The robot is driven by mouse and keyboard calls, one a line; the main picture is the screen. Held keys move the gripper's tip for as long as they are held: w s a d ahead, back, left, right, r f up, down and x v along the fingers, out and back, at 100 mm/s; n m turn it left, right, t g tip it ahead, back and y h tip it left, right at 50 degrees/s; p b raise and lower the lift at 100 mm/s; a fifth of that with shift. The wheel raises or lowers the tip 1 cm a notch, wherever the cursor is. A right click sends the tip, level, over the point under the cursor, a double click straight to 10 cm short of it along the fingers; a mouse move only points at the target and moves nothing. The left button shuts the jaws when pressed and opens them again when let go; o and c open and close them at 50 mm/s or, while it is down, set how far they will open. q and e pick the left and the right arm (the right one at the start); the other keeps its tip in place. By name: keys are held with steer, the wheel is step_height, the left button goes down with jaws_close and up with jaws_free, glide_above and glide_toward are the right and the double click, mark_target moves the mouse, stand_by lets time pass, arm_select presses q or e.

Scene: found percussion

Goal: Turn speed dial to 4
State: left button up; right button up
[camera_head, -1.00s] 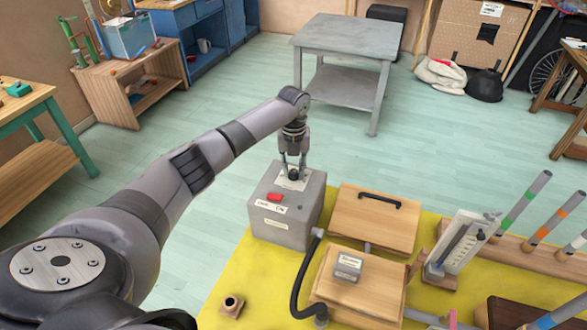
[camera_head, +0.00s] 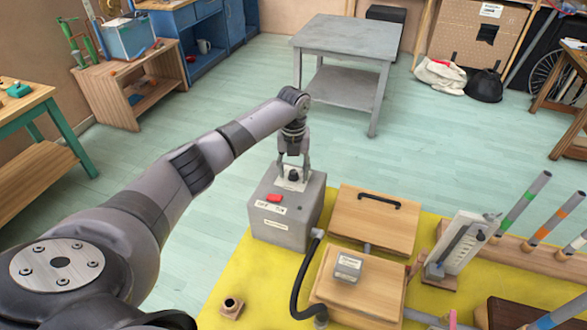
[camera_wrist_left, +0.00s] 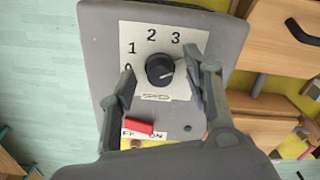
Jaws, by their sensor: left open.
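A grey control box (camera_head: 280,232) stands on the yellow mat. On its top is a black speed dial (camera_head: 293,175) on a pale plate. In the left wrist view the dial (camera_wrist_left: 160,68) is ringed by the numbers 0, 1, 2 and 3. A light mark on the knob seems to point right, towards a finger that covers that part of the scale. My left gripper (camera_head: 293,163) is open above the box, its fingers on either side of the dial and apart from it. The left wrist view shows both fingers (camera_wrist_left: 161,86). My right gripper is not in view.
A red switch (camera_head: 274,198) with an OFF/ON label sits on the box near the dial. Wooden boxes (camera_head: 374,222) and a black hose (camera_head: 304,280) are beside it on the yellow mat (camera_head: 225,285). A grey table (camera_head: 345,32) stands behind, with clear floor between.

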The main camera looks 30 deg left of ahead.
mark_target(293, 172)
arm_select(q)
step_height(293, 172, up, 12)
stand_by(0.5)
stand_by(0.4)
